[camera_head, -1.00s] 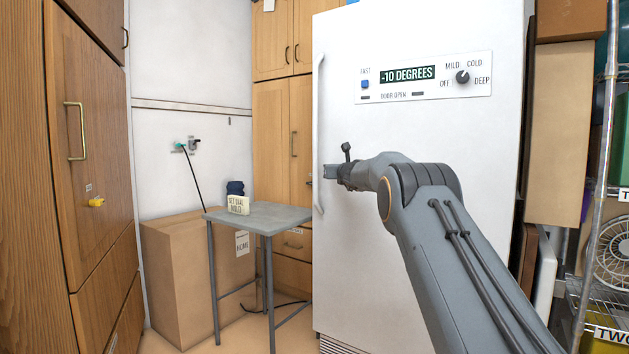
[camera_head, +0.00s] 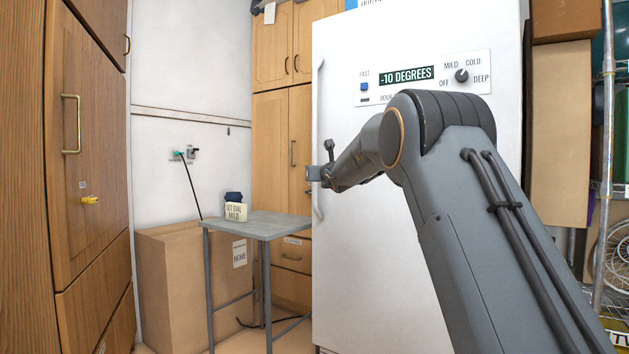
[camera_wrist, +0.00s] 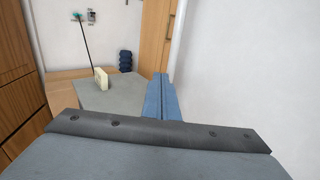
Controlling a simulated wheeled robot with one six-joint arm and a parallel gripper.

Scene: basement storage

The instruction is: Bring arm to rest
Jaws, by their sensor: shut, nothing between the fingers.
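My gripper (camera_head: 314,173) is at the end of my arm, in front of the white freezer's left edge in the head view, close to the long door handle. Whether it touches the handle cannot be told. In the wrist view its fingers (camera_wrist: 160,95) are together with nothing between them, pointing toward the gap between the small table and the freezer. My arm is bent, with its elbow raised in front of the freezer's control panel and covering part of it.
The white freezer (camera_head: 350,270) shows "-10 DEGREES" and a dial (camera_head: 461,76). A small grey table (camera_head: 262,224) holds a cream "SET DIAL MILD" block (camera_head: 236,212) and a dark blue item (camera_head: 234,196). A cardboard box (camera_head: 180,285) stands behind. Wooden cabinets (camera_head: 90,210) line the left.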

